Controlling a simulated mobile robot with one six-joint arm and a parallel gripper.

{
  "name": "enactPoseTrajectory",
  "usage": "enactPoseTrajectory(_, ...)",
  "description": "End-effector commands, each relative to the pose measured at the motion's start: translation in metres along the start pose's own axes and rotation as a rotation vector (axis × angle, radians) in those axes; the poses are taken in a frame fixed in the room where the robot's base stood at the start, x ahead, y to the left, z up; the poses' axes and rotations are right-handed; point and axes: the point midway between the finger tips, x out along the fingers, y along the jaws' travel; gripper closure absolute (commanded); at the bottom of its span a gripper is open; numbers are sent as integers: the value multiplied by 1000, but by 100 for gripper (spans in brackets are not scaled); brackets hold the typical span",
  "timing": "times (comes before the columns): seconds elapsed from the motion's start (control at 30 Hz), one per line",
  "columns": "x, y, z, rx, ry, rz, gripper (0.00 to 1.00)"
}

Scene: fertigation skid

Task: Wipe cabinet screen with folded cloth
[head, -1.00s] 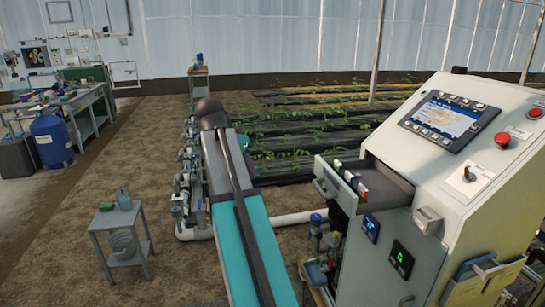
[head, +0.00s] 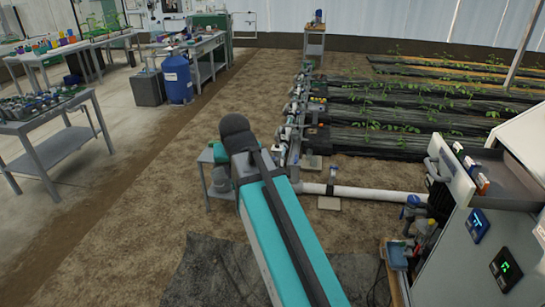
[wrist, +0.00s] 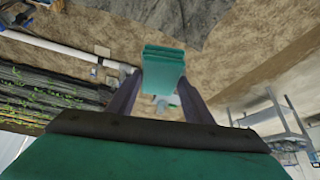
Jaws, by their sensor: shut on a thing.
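A folded green cloth (wrist: 164,68) shows in the wrist view between the two dark fingers of my gripper (wrist: 160,88). My gripper is shut on it and holds it up off the ground. In the head view my arm reaches forward from the bottom, and its far end hides the gripper. The white cabinet (head: 458,240) stands at the right edge of the head view, cut off by the frame.
A small grey stand (head: 206,158) is partly behind my arm. A white pipe (head: 365,195) runs along the ground toward the cabinet. An open drawer (head: 500,185) juts from the cabinet. Workbenches (head: 45,150) stand at left; bare soil lies between.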

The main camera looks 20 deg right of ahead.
Motion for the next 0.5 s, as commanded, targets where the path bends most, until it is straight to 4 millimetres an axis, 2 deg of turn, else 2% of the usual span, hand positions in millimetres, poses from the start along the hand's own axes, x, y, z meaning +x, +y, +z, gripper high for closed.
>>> enactPoseTrajectory(0.03, 1, -13, 9, -58, 2, -34, 72)
enactPoseTrajectory(0.1, 2, -25, 12, -127, 4, -73, 72)
enactPoseTrajectory(0.2, 1, -34, 12, -199, 8, -115, 72)
enactPoseTrajectory(0.5, 0, -40, 9, -275, 12, -157, 72)
